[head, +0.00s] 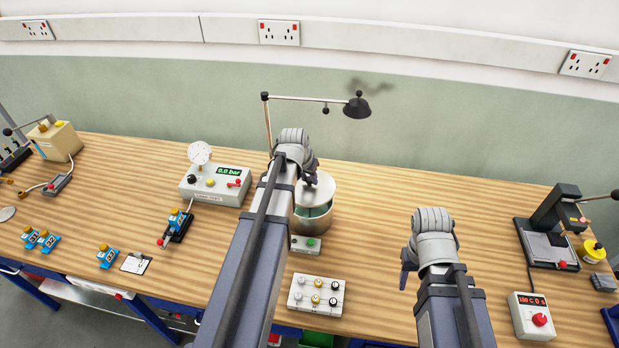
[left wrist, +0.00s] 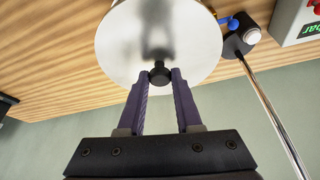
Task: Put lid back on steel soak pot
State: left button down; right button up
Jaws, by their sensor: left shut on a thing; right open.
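The steel pot (head: 318,222) stands near the middle of the bench, with greenish liquid showing at its front. The round steel lid (head: 323,189) is over the back part of the pot's mouth in the head view; I cannot tell whether it touches the rim. My left gripper (head: 311,179) is shut on the lid's black knob. In the left wrist view the knob (left wrist: 160,75) sits between the fingertips, and the shiny lid (left wrist: 190,35) fills the top middle. My right gripper (head: 405,275) is open and empty above the bench, right of the pot.
A green-button box (head: 308,244) and a nozzle tray (head: 315,295) are in front. The bench right of the pot is clear up to a press (head: 553,240).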

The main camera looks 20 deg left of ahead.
aim_at(308, 189)
pick_arm(q)
jog(key=shift+f+b, duration=2.8)
jog(key=shift+f, duration=0.2)
jog(key=shift+f, duration=0.1)
jog(key=shift+c, duration=0.2)
grip_release()
dwell(0.5)
jog(key=shift+r+p, duration=3.4)
jog(key=shift+r, duration=0.15)
